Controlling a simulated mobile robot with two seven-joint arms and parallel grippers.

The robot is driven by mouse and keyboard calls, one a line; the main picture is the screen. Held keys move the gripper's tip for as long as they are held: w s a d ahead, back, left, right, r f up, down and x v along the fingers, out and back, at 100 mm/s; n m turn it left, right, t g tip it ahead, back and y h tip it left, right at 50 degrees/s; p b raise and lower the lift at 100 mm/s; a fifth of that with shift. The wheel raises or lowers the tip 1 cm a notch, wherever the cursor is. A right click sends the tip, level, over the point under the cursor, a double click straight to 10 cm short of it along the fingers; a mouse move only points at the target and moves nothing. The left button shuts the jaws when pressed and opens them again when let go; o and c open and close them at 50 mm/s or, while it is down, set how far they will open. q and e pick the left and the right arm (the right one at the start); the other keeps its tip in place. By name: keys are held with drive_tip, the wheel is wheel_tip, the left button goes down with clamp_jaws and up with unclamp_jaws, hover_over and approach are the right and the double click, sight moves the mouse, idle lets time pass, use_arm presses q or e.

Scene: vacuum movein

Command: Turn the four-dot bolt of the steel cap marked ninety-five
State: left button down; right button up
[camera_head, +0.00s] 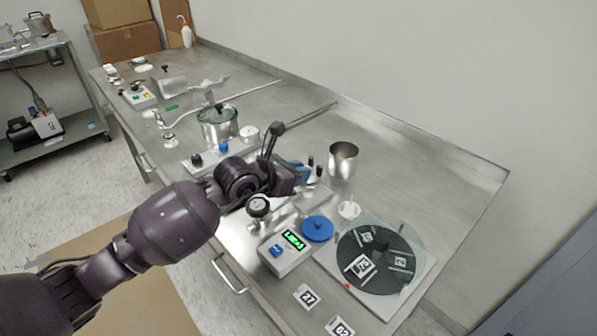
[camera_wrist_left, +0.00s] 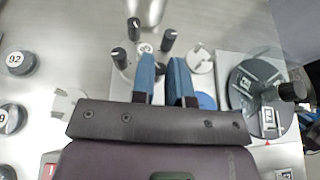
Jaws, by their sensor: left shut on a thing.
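My left gripper (camera_head: 303,173) reaches in from the left over the bench. In the left wrist view its two blue fingers (camera_wrist_left: 163,66) are shut on a dark bolt, mostly hidden between them. A small round label (camera_wrist_left: 146,47), its number too small to read surely, lies just beyond the fingertips on what looks like the steel cap. Black-topped bolts stand around it, one at the back (camera_wrist_left: 134,28), one at the right (camera_wrist_left: 168,38) and one at the left (camera_wrist_left: 118,55). Dots on the bolts cannot be read. In the head view my gripper hides most of the cap. My right gripper is out of view.
A steel cup (camera_head: 343,160) stands behind the gripper. A gauge (camera_head: 259,206), a box with a green display (camera_head: 290,245) and a blue disc (camera_head: 317,229) are in front. A clear-covered dark disc (camera_head: 400,272) is at right. Bare bench lies at the back right.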

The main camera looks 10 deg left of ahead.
use_arm(q)
drive_tip(key=shift+a+f+m+g+h+b, duration=0.1)
drive_tip(key=shift+m+g+h+b, duration=0.4)
drive_tip(key=shift+m+h, duration=0.4)
drive_tip(key=c, duration=1.1)
unclamp_jaws()
drive_tip(key=v, duration=1)
drive_tip(key=shift+s+a+r+p, duration=0.15)
drive_tip(key=shift+a+r+p, duration=0.1)
drive_tip(key=shift+r+p, duration=0.2)
drive_tip(key=shift+c, duration=0.2)
